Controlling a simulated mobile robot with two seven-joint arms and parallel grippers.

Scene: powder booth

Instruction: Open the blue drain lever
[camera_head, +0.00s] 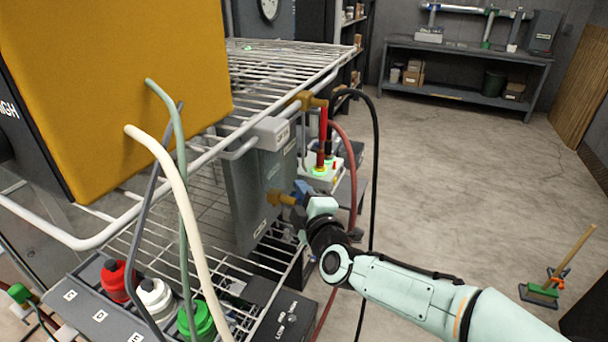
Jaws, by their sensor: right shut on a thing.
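The blue drain lever (303,187) shows only as a small blue patch at a brass valve (281,198) low on the front of a grey metal tank (252,195). My right gripper (308,200) is at this valve, shut on the lever. The gripper's body and fingers hide most of the lever, so its exact angle cannot be made out. My right arm comes in from the lower right. My left gripper is not in view.
A red lever (322,130) hangs from an upper brass valve (309,101). Red and black hoses (375,170) hang close behind my right gripper. The wire rack (300,60) and yellow box (120,80) fill the left. Floor at right is mostly clear.

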